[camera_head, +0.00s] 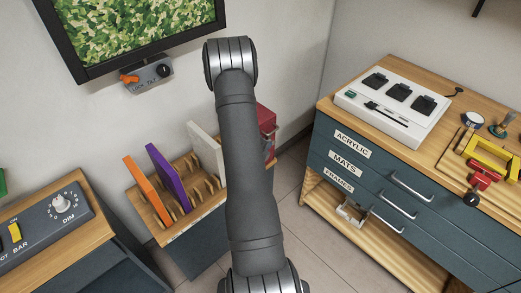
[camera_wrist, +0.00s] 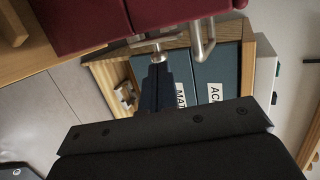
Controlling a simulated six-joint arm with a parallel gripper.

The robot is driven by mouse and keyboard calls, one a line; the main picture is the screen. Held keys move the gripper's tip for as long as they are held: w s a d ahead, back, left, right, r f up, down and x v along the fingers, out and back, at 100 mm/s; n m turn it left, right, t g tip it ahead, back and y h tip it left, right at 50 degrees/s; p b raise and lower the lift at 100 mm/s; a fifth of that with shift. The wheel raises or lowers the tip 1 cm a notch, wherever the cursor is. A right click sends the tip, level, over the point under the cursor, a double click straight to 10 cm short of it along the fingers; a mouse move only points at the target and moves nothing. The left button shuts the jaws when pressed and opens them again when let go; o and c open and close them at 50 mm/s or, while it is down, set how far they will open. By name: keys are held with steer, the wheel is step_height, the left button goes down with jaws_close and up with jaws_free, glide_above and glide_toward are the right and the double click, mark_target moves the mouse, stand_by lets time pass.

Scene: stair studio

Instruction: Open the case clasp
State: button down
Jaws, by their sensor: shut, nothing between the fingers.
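The case is dark red and stands behind my arm in the head view (camera_head: 267,119), mostly hidden by it. In the wrist view its dark red side (camera_wrist: 90,22) fills the top of the picture. A small metal clasp (camera_wrist: 150,37) sticks out from its lower edge there, beside a bent metal handle (camera_wrist: 203,42). My gripper (camera_wrist: 158,66) is shut and empty, its dark fingertips just below the clasp and close to it. I cannot tell whether they touch it, or whether the clasp is open. My arm hides the gripper in the head view.
A wooden rack (camera_head: 172,225) with orange, purple and white panels stands left of the case. A drawer cabinet (camera_head: 350,153) with metal handles is at the right. A dimmer panel (camera_head: 42,228) is at the left. Floor (camera_head: 302,205) lies clear between rack and cabinet.

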steer(key=shift+x, duration=0.8)
steer(key=shift+w+d+r+g+y, duration=0.4)
steer(key=shift+g+y, duration=0.1)
steer(key=shift+g, duration=0.1)
steer(key=shift+w+d+r, duration=0.15)
steer(key=shift+w+d, duration=0.25)
steer(key=shift+w, duration=0.05)
steer(key=shift+r, duration=0.1)
steer(key=shift+r, duration=0.75)
